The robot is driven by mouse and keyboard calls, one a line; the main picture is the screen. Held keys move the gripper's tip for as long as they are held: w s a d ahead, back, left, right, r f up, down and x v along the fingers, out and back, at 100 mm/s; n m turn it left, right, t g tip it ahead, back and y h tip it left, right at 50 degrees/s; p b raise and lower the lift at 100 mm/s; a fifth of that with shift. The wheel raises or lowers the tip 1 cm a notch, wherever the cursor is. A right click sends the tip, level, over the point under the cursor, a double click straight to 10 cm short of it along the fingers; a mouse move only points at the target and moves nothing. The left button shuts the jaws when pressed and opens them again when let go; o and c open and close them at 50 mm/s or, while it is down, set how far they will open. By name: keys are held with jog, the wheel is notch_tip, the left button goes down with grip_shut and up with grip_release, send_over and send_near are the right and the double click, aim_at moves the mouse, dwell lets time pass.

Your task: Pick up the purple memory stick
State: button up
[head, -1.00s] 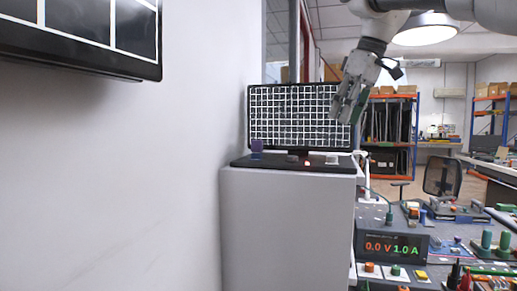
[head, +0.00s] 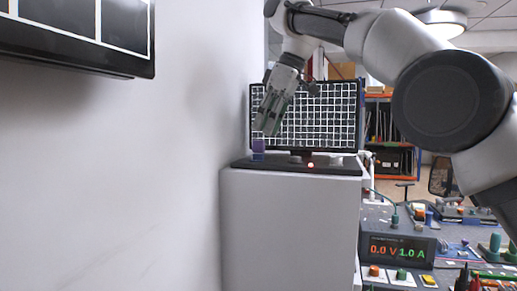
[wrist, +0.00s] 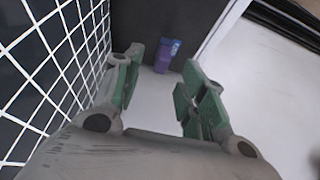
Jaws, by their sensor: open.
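The purple memory stick (head: 258,146) stands upright at the left end of the black base in front of the grid screen. It also shows in the wrist view (wrist: 164,55), beyond and between my fingers, with a lighter blue-purple end. My gripper (head: 265,131) is open and empty, just above the stick in the head view. In the wrist view my gripper (wrist: 155,80) has its two green-padded fingers spread apart, and the stick is not between the pads.
The grid screen (head: 320,115) stands close behind my gripper and fills the left of the wrist view. The black base (head: 285,163) rests on a white cabinet (head: 290,225). A white wall (head: 190,150) is at the left. A power supply display (head: 397,250) is at the right.

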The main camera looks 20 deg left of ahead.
aim_at(259, 149)
jog(key=x, duration=0.5)
jog(key=shift+s, duration=0.15)
grip_shut()
